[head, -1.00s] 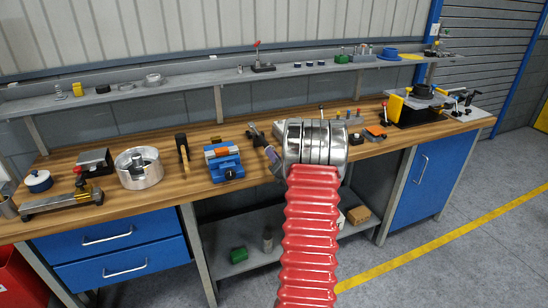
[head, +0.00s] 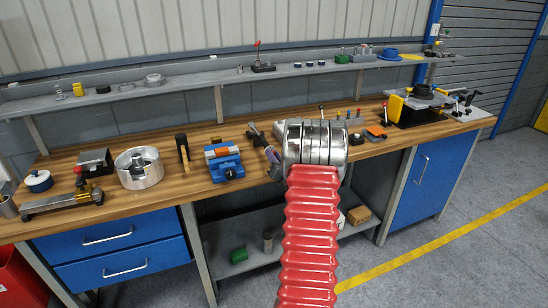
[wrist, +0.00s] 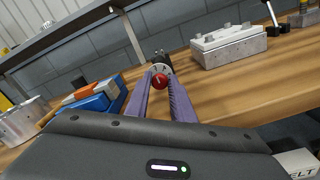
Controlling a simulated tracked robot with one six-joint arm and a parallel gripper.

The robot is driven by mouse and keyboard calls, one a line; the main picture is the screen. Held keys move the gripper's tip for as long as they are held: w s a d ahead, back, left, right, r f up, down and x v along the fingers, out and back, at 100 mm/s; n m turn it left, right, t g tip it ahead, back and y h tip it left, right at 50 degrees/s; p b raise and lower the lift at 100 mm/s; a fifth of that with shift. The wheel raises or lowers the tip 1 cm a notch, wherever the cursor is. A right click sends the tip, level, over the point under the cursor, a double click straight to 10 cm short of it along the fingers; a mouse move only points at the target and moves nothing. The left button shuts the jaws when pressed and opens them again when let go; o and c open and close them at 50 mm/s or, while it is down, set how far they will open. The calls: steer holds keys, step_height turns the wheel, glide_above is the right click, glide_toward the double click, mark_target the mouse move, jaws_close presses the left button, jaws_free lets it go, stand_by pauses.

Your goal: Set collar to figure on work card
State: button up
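My gripper (wrist: 160,88) shows in the wrist view as two long purple fingers, spread apart. In the head view my gripper (head: 254,131) reaches over the bench, right of the blue vise. Between and just beyond the fingertips is a red round knob (wrist: 160,82) in front of a pale grey ring with dark marks (wrist: 159,68), which looks like the collar. Whether the fingers touch it I cannot tell. The marks are too small to read. My arm hides this spot in the head view. I cannot make out a work card.
The blue vise (head: 223,163) stands left of my gripper on the wooden bench (head: 130,204). A metal block with a white top (wrist: 229,46) lies to the right in the wrist view. A metal bowl (head: 139,174) is farther left. A long shelf (head: 200,81) runs behind.

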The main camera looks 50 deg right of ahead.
steer(key=o, duration=0.4)
steer(key=shift+c, duration=0.2)
steer(key=shift+s, duration=0.1)
steer(key=v, duration=1.3)
steer(key=shift+s+a, duration=0.2)
steer(key=shift+s, duration=0.05)
steer(key=shift+f, duration=0.1)
